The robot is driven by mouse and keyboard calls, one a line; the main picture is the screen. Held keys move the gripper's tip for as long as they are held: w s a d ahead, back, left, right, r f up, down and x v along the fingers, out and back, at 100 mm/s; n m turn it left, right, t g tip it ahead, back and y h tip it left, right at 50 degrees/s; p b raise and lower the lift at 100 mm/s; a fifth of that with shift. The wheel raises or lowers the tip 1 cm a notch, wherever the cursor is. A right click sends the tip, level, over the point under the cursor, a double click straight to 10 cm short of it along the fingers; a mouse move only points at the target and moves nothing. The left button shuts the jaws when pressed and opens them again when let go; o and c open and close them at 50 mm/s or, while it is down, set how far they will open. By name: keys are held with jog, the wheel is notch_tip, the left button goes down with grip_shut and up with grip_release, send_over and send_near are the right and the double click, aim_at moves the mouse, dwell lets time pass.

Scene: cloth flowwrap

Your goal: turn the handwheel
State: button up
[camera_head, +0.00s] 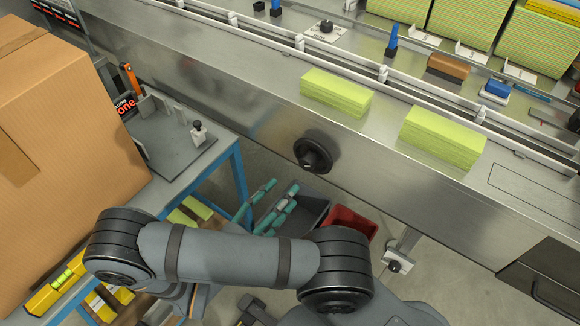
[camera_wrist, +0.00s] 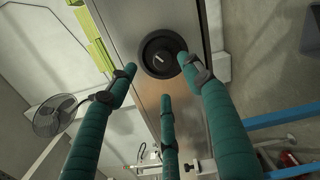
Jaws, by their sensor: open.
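The handwheel (camera_head: 313,153) is a black round wheel on the front steel face of the long machine, below two stacks of green cloths. In the wrist view the handwheel (camera_wrist: 162,55) is at the upper middle, with a pale mark on its hub. My gripper (camera_head: 276,205) has teal fingers and shows below and to the left of the handwheel in the head view. In the wrist view my gripper (camera_wrist: 160,85) is open and empty, its fingers spread, with two fingertips near the wheel's lower left and right sides. I cannot tell whether any fingertip touches the wheel.
Green cloth stacks (camera_head: 336,92) lie on the machine's top (camera_head: 250,85). A blue-framed bench (camera_head: 185,150) with a large cardboard box (camera_head: 70,110) stands at the left. A red bin (camera_head: 350,222) and a dark grey bin (camera_head: 312,212) sit below the machine.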

aim_at(305, 166)
jog(key=w+d+n, duration=0.1)
jog(key=w, duration=0.2)
jog(key=w+d+n+p, duration=0.1)
jog(key=w+d+n, duration=0.1)
jog(key=w, duration=0.1)
jog(key=w+d+n, duration=0.2)
jog(key=w, duration=0.1)
jog(key=shift+d+f+p, duration=0.1)
jog(key=shift+d+p, duration=0.1)
jog(key=shift+p, duration=0.1)
jog(key=shift+s, duration=0.1)
jog(key=shift+c, duration=0.5)
jog(key=c, duration=1.1)
